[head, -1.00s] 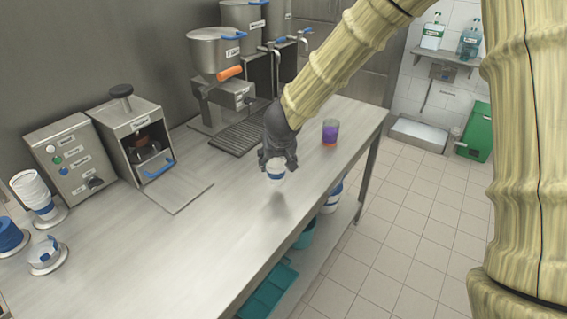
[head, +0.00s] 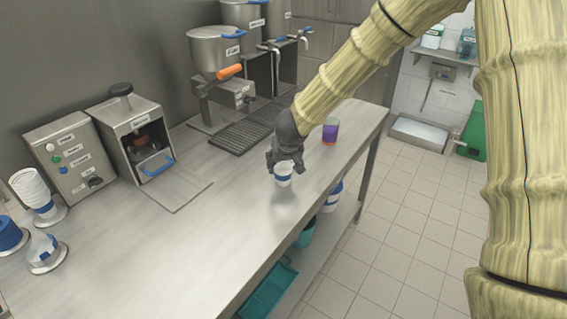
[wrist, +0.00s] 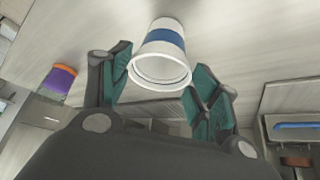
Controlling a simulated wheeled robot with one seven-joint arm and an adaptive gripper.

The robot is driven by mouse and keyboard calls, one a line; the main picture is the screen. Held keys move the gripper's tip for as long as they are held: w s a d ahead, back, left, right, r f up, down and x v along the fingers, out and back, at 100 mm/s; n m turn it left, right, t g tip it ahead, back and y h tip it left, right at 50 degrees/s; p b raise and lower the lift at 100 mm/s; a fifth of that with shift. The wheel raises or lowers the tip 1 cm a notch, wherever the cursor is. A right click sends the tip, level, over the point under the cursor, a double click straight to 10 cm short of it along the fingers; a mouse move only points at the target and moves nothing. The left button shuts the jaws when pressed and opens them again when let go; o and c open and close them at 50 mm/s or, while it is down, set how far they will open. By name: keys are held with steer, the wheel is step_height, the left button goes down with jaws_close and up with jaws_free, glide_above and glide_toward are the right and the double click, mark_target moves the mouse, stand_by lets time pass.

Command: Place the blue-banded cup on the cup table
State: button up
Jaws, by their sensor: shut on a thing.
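The blue-banded cup (head: 283,174) is white with a blue band and hangs below my gripper (head: 285,163) in the head view. A soft shadow lies on the steel counter (head: 215,235) below it, and I cannot tell whether its base touches the counter. In the wrist view the cup (wrist: 162,52) sits between the two green-padded fingers of my gripper (wrist: 160,85), with its open rim toward the camera. My gripper is shut on the cup. I cannot tell which surface is called the cup table.
A purple and orange cup (head: 330,131) stands behind on the counter. A drip tray (head: 240,137) and dispensers line the wall. A sealing machine (head: 135,140), stacked white cups (head: 33,188) and a blue-marked cup (head: 46,252) are at left. The counter's front middle is clear.

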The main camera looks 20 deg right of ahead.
steer(key=shift+f, duration=0.15)
steer(key=o, duration=0.7)
steer(key=shift+s+r, duration=0.1)
steer(key=shift+r, duration=0.4)
steer(key=p+v, duration=0.2)
steer(key=v, duration=0.9)
steer(key=shift+s, duration=0.15)
steer(key=shift+r, duration=0.1)
